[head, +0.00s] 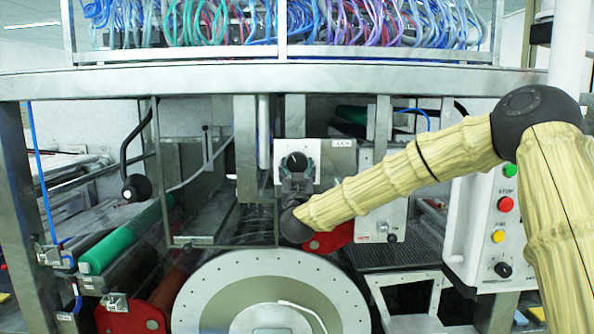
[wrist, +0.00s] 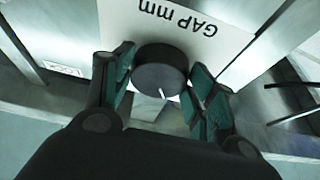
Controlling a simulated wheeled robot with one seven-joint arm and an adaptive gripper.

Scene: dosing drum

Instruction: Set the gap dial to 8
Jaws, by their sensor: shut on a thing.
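The gap dial (head: 295,162) is a dark round knob on a white plate (head: 318,152) behind the drum. In the wrist view the dial (wrist: 160,70) sits between the green-padded fingers of my gripper (wrist: 163,88), which is shut on it. A short white pointer line shows on the dial's face, towards the bottom of the wrist picture, away from the upside-down "GAP mm" lettering. In the head view my gripper (head: 296,178) reaches the dial from below. No scale numbers can be read, so the exact setting is unclear.
A large pale drum disc (head: 270,296) lies below the dial. A control box (head: 490,232) with coloured buttons and a black knob stands at right. A steel beam (head: 280,80) with bundled tubes runs above. A black ball-ended lever (head: 136,188) hangs at left.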

